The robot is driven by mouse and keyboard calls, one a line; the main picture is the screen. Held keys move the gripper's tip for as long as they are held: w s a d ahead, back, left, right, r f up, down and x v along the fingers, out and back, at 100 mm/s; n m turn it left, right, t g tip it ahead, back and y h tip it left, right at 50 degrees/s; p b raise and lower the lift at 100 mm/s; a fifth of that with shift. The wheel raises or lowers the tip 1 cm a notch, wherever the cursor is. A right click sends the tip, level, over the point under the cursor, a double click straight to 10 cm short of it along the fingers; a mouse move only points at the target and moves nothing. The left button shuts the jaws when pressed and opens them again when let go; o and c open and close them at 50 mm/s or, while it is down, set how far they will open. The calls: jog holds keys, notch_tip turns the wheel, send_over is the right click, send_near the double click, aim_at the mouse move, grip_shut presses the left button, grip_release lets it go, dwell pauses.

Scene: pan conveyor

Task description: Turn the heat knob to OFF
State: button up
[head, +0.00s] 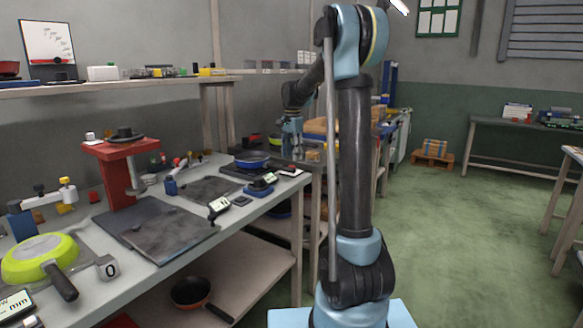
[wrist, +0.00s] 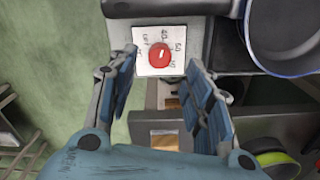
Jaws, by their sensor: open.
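The red heat knob (wrist: 163,55) sits on a square white dial plate (wrist: 149,68) in the wrist view. A small pale pointer line on the knob runs roughly up the picture. The fingers look apart from the knob. In the head view my gripper (head: 292,140) hangs over the far end of the bench, beside the blue pan (head: 252,158).
The blue-rimmed pan also shows in the wrist view (wrist: 287,40), close right of the dial plate. A dark hot plate (head: 240,172) lies under it. A green pan (head: 40,256) lies at the bench's near end. Green floor is open at right.

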jog(key=shift+f, duration=2.7)
jog(key=c, duration=1.1)
